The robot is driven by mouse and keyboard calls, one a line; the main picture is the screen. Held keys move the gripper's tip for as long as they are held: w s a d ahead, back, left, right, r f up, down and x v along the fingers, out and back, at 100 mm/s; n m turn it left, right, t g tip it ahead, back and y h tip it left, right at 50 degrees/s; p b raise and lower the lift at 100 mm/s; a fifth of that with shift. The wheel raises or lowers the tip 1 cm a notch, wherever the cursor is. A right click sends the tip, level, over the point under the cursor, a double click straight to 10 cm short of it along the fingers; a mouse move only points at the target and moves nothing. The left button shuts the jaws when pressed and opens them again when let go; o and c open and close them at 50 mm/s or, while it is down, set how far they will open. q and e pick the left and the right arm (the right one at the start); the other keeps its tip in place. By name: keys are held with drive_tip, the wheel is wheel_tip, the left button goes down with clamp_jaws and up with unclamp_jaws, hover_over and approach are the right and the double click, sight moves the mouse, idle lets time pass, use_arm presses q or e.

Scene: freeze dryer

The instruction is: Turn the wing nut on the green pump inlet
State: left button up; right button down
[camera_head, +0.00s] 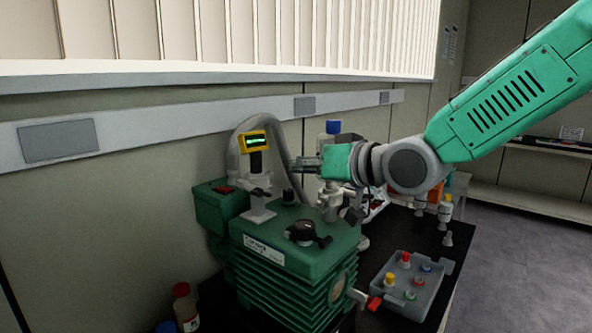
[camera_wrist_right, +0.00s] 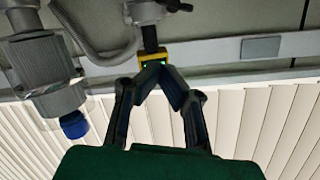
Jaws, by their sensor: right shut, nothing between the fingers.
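The green pump (camera_head: 290,262) stands on the black bench in the head view. Its grey inlet (camera_head: 258,210) rises at the back left, with a small dark wing nut (camera_head: 262,193) on its clamp. A yellow gauge with a green display (camera_head: 254,142) sits above. My right gripper (camera_head: 297,165) is shut and empty, reaching in from the right, right of the gauge and a little higher than the wing nut. In the wrist view its fingertips (camera_wrist_right: 158,68) meet in front of the gauge (camera_wrist_right: 150,54), and the wing nut (camera_wrist_right: 177,6) shows at the top edge. My left gripper is out of view.
A grey hose (camera_head: 290,150) arches behind the inlet. A blue-capped bottle-like part (camera_head: 333,127) stands behind my right gripper. A grey tray (camera_head: 433,285) with coloured caps lies right of the pump.

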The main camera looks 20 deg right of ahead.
sight(261, 193)
drive_tip(key=w+a+f+p, duration=0.1)
drive_tip(key=w+a+f, duration=0.3)
drive_tip(key=w+f, duration=0.1)
drive_tip(key=shift+w+f, duration=0.15)
drive_tip(key=shift+f, duration=0.1)
idle(0.4)
